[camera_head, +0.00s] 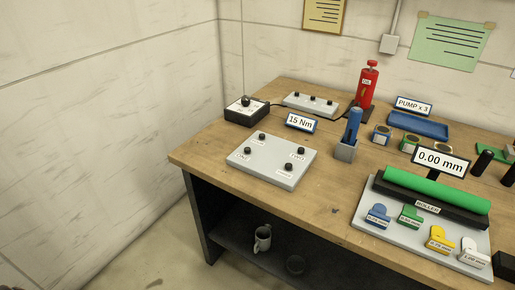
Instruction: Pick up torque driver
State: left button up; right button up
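A blue-handled tool (355,123), which looks like the torque driver, stands upright in a small grey block holder (346,151) near the middle of the wooden workbench (215,148). Its lower end is hidden inside the holder. A sign reading "15 Nm" (300,122) stands to its left, and nothing touches the tool's handle. Neither of my grippers shows in the head view.
A grey plate with black knobs (262,170) lies front left of the holder. A black dial box (246,112) and grey panel (311,101) are behind. A red pump (367,85), blue tray (418,125), small tins (381,134) and green roller (437,190) crowd the right.

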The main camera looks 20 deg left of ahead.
aim_at(356, 114)
jog(key=i+l+z, duration=0.1)
jog(key=i+z, duration=0.7)
jog(key=k+l, duration=0.05)
jog(key=k, duration=0.05)
